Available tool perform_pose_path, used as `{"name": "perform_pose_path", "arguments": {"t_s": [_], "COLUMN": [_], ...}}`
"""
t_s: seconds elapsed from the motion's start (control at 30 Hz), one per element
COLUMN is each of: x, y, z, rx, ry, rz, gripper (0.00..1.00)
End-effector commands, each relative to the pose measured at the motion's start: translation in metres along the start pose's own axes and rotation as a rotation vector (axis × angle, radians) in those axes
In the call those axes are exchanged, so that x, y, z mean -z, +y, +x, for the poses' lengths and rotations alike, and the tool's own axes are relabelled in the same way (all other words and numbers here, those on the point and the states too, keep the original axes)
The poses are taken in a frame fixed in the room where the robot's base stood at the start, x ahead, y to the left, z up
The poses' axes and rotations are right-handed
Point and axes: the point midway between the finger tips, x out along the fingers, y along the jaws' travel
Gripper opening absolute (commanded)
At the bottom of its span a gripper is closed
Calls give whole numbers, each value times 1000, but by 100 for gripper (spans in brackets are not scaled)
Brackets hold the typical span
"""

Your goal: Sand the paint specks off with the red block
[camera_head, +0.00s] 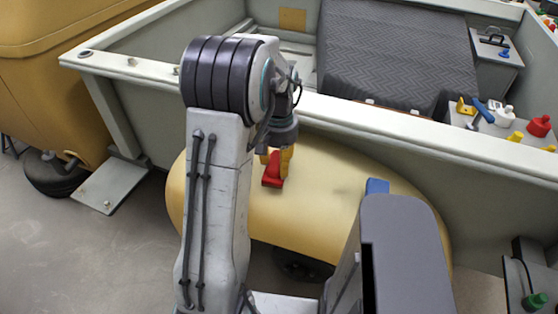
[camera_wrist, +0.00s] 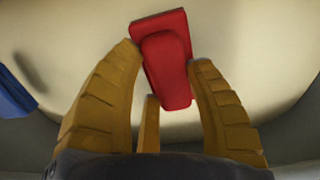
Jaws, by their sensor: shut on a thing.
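The red block (camera_head: 272,170) is held between the yellow fingers of my gripper (camera_head: 277,160), over the pale yellow rounded shell (camera_head: 320,205). In the wrist view the red block (camera_wrist: 166,62) sits between my gripper's fingertips (camera_wrist: 168,58), with the shell (camera_wrist: 250,60) directly behind it. The block is at or very close to the shell's surface; I cannot tell whether it touches. I cannot make out any paint specks. My arm hides part of the shell's left side.
A blue block (camera_head: 377,187) is on the shell to the right, partly behind my grey body part. Behind stands a pale walled bed (camera_head: 400,120) with a dark ribbed mat (camera_head: 400,50). Tools and a red item (camera_head: 539,126) lie on its right. A larger yellow body (camera_head: 60,70) stands left.

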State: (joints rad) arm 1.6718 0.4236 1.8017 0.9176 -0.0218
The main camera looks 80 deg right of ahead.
Motion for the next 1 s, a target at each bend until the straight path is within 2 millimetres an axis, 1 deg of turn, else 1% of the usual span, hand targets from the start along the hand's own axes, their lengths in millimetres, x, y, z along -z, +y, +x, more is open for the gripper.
{"name": "perform_pose_path", "arguments": {"t_s": [1.0], "x": [0], "y": [0], "z": [17], "rx": [0], "ry": [0], "rz": [0], "gripper": [15]}}
